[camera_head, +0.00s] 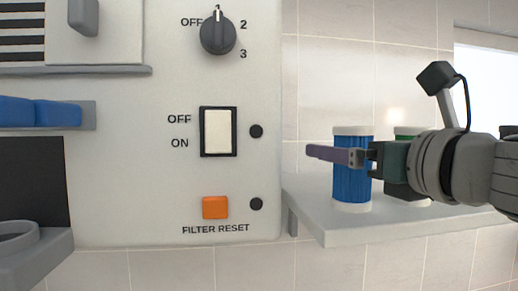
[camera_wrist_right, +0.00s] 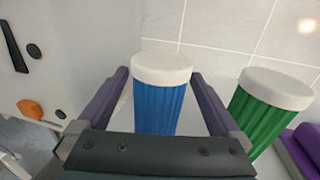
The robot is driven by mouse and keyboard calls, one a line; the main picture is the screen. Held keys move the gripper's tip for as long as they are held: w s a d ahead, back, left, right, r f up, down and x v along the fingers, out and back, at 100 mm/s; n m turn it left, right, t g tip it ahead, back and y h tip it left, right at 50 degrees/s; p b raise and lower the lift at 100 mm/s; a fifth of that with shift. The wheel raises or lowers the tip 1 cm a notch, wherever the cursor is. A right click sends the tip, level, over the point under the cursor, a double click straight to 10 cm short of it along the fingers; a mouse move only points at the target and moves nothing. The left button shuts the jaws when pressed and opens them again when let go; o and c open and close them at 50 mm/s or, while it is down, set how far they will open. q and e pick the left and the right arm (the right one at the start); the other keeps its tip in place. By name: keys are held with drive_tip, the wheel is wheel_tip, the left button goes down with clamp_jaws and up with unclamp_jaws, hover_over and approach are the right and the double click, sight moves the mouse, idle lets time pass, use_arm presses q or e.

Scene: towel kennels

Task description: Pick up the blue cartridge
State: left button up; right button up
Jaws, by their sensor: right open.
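The blue cartridge (camera_head: 352,182) stands upright on the grey shelf (camera_head: 400,222) at the right in the head view. It has white end caps and a ribbed blue body, and also shows in the right wrist view (camera_wrist_right: 162,105). My right gripper (camera_head: 325,153) reaches in from the right, with its purple finger across the front of the cartridge. In the right wrist view its two fingers (camera_wrist_right: 162,85) are open, one on each side of the cartridge, with small gaps visible. The cartridge's lower part is hidden there by the gripper body. My left gripper is not in view.
A green cartridge (camera_wrist_right: 260,115) with a white cap stands right of the blue one, partly behind my gripper in the head view. A white panel (camera_head: 150,190) with a dial (camera_head: 218,34), a rocker switch (camera_head: 218,132) and an orange button (camera_head: 215,207) stands left of the shelf.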

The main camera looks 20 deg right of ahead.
drive_tip(key=shift+w, duration=0.7)
drive_tip(key=shift+c, duration=0.2)
